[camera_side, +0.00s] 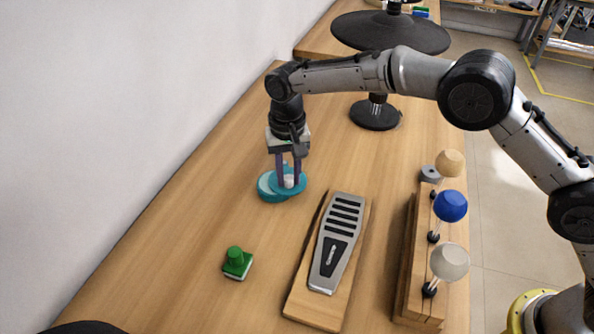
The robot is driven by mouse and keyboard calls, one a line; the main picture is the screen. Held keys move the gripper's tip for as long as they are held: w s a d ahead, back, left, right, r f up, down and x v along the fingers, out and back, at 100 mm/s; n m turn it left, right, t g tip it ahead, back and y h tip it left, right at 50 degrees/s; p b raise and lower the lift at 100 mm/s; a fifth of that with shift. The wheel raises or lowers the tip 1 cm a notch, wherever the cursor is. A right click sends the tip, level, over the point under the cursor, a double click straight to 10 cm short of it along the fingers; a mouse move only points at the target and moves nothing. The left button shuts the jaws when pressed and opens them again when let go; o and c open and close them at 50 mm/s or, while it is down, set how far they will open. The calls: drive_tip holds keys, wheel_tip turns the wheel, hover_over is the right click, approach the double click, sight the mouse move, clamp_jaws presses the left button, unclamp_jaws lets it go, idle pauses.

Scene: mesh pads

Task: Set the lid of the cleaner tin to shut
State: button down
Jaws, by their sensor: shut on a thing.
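The cleaner tin (266,190) is a low, round teal thing with a pale top, on the wooden table left of the picture's middle. Its teal lid (299,185) overlaps the tin and sits shifted to the right, so part of the tin's pale top shows at the left. My gripper (288,183) points down over the lid. Its purple fingers are shut on the lid, around a pale part at its middle. The fingers partly hide the lid, and the exact contact cannot be made out.
A grey pedal on a wooden board (328,312) lies to the right front. A green knobbed block (237,263) is at the left front. A wooden rack with coloured balls (451,206) stands at the right. A white wall bounds the left.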

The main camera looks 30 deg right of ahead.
sight(272, 184)
drive_tip(key=a+m, duration=0.1)
drive_tip(key=w+a+m, duration=0.1)
drive_tip(key=m, duration=0.1)
drive_tip(key=shift+r, duration=0.1)
drive_tip(key=shift+w+a+m, duration=0.25)
drive_tip(key=shift+a+m, duration=0.05)
drive_tip(key=shift+m, duration=0.45)
drive_tip(key=shift+w+a+m, duration=0.25)
drive_tip(key=shift+a+m, duration=0.05)
drive_tip(key=shift+m, duration=0.45)
drive_tip(key=c, duration=0.7)
unclamp_jaws()
drive_tip(key=shift+o, duration=0.2)
wheel_tip(272, 184, up, 12)
